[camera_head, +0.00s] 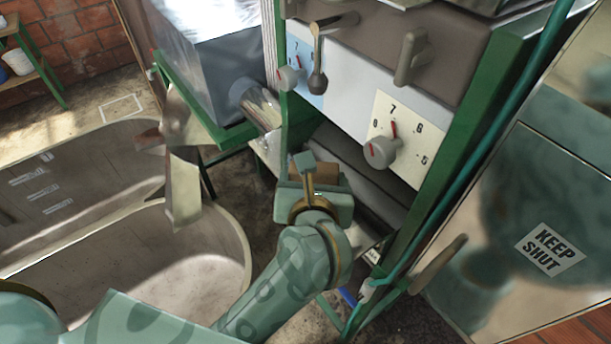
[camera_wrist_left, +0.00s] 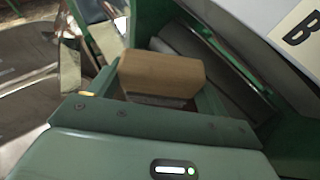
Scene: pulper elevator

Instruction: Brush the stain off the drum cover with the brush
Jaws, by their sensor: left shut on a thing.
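My left gripper (camera_head: 314,178) is shut on the brush (camera_head: 328,173), a light-brown wooden block, in front of the machine. In the left wrist view the brush (camera_wrist_left: 160,73) sits between the fingers of the left gripper (camera_wrist_left: 158,92), with a darker strip, likely bristles, along its near edge. A dark curved surface, which seems to be the drum cover (camera_head: 372,178), lies under the dial panel, just right of and behind the brush. It also shows in the left wrist view (camera_wrist_left: 215,70). I cannot make out a stain or tell whether the brush touches the cover. My right gripper is not in view.
Above is a panel with a red-pointer dial (camera_head: 380,152) and levers. A green frame post (camera_head: 450,150) and a cabinet with a KEEP SHUT sign (camera_head: 550,248) stand at the right. A large basin (camera_head: 245,255) and a metal chute (camera_head: 184,185) lie left.

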